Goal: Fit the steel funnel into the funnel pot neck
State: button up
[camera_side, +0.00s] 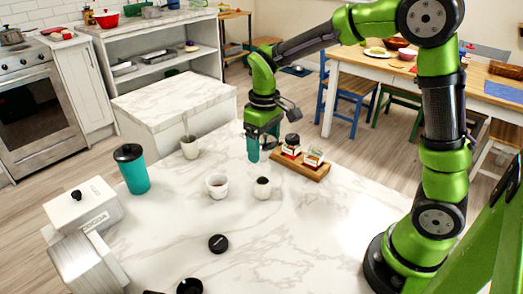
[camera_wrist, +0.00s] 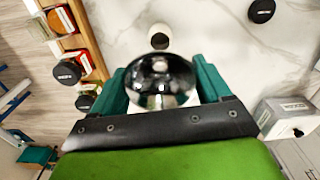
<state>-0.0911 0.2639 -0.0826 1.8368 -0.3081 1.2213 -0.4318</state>
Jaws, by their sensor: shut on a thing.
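My gripper (camera_side: 262,148) is above the marble counter, pointing down, beside the wooden spice board. In the wrist view my gripper (camera_wrist: 160,84) has its teal fingers on both sides of the shiny steel funnel (camera_wrist: 158,78), shut on it. The funnel's round, reflective mouth faces the camera; its spout is hidden. In the side view the fingers hide most of the funnel. A small white pot with a dark round top (camera_side: 262,189), which looks like the funnel pot, stands nearer the side camera. It also shows just beyond the funnel in the wrist view (camera_wrist: 159,37), apart from it.
The wooden board (camera_side: 312,171) with spice jars (camera_side: 292,144) is close on the right. A mug (camera_side: 217,187), a cup with a utensil (camera_side: 190,147), a teal canister (camera_side: 132,170) and a cocoa tin (camera_side: 82,206) stand leftward. A black lid (camera_side: 218,243) lies in front.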

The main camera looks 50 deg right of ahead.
aim_at(263, 161)
jog(key=shift+f, duration=0.1)
dwell(0.3)
jog(key=shift+f, duration=2.8)
jog(key=shift+f, duration=1.55)
jog(key=o, duration=1.4)
jog(key=shift+c, duration=0.2)
notch_tip(263, 161, up, 17)
jog(key=shift+f, duration=0.1)
